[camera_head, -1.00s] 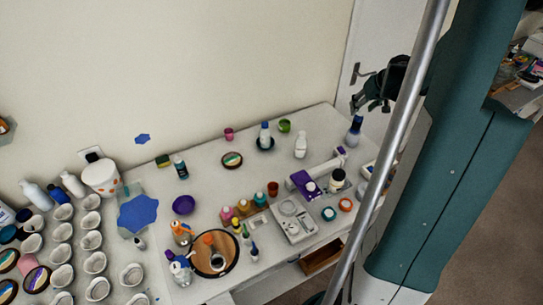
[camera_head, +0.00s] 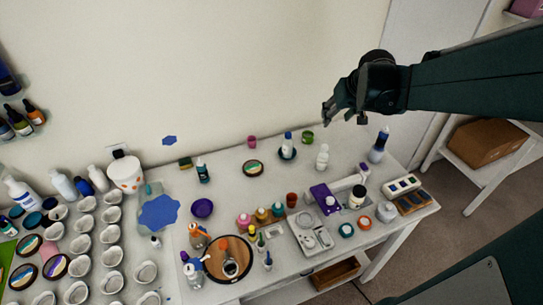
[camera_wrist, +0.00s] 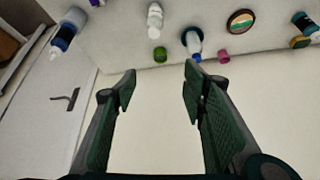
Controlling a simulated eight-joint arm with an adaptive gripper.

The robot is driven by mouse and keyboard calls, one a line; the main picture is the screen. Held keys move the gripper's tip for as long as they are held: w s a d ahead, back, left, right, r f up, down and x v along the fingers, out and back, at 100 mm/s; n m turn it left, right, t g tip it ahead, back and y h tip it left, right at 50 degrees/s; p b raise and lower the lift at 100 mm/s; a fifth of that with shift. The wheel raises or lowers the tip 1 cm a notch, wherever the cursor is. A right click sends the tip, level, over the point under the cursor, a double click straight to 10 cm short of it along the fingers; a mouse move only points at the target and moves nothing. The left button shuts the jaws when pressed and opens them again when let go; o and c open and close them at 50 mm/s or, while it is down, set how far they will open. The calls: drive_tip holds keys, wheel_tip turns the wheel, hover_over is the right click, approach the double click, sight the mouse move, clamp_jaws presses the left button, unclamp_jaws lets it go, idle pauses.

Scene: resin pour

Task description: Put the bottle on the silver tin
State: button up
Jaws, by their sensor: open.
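My gripper (camera_head: 338,108) is open and empty above the back of the table. In the wrist view, its fingers (camera_wrist: 158,88) are spread with only pale wall between them. Several bottles could be the one named. A white bottle with a blue cap (camera_head: 287,142) stands on a dark round dish (camera_head: 287,154). A plain white bottle (camera_head: 322,157) is to its right, and a blue-capped bottle (camera_head: 378,147) stands at the far right. A small pale round tin (camera_head: 386,211) sits near the right edge; I cannot tell whether it is the silver tin.
A purple device (camera_head: 323,196), a white scale-like box (camera_head: 309,232) and small colored bottles crowd the middle front. Rows of white cups (camera_head: 112,235) fill the left. A round wooden tray (camera_head: 245,262) holds a cup. The back middle of the table has free room.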

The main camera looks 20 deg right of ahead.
drive_tip(key=s+a+n, duration=0.1)
drive_tip(key=s+a, duration=0.5)
drive_tip(key=a, duration=0.3)
drive_tip(key=s+a+r+n+y, duration=0.1)
drive_tip(key=s+a, duration=0.5)
drive_tip(key=a, duration=0.4)
drive_tip(key=s+a+n+t, duration=0.1)
drive_tip(key=s+a, duration=0.5)
drive_tip(key=a, duration=0.3)
drive_tip(key=shift+s+a+r, duration=0.25)
drive_tip(key=shift+s+r, duration=0.05)
